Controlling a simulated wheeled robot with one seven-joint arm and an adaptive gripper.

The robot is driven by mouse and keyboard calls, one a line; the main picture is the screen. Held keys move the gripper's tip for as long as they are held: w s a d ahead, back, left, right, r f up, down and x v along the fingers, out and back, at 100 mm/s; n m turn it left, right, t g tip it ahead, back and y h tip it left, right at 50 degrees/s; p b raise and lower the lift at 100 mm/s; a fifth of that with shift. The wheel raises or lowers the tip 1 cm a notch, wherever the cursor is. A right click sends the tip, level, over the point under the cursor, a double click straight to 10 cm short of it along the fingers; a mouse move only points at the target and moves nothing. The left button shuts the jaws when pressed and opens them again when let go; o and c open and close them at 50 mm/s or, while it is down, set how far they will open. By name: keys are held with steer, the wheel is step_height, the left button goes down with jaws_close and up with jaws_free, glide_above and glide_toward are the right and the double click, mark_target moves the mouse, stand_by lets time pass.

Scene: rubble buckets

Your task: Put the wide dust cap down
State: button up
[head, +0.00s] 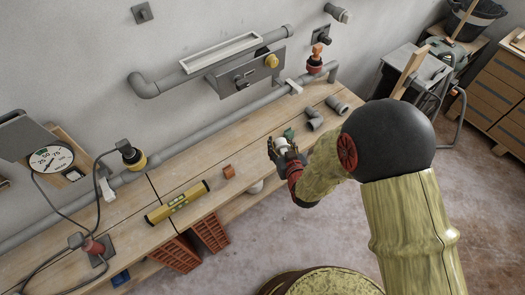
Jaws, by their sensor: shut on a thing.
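My gripper (282,153) is over the wooden workbench (233,161), right of the middle of the head view. It is shut on a small whitish piece, which I take to be the wide dust cap (283,145). The dark fingers hide part of the cap, and its full shape is too small to make out. I cannot tell whether the cap touches the bench top. A small green thing (289,133) shows just behind the cap.
An orange-brown block (229,171) and a yellow level (177,202) lie left of my gripper. Grey pipe fittings (314,118) lie to its right. Grey pipes (190,154) run along the wall behind. Bare bench shows between the block and the level.

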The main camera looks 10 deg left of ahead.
steer(key=w+a+f+b, duration=0.2)
steer(key=w+a+f, duration=0.2)
steer(key=a, duration=0.3)
steer(key=b, duration=0.2)
glide_above(256, 150)
step_height(256, 150, down, 5)
steer(key=shift+f, duration=0.1)
step_height(256, 150, down, 3)
steer(key=shift+w+a+f+b, duration=0.1)
steer(key=shift+f+b, duration=0.05)
steer(key=shift+b, duration=0.55)
steer(key=shift+f+b, duration=0.4)
steer(key=shift+f, duration=0.15)
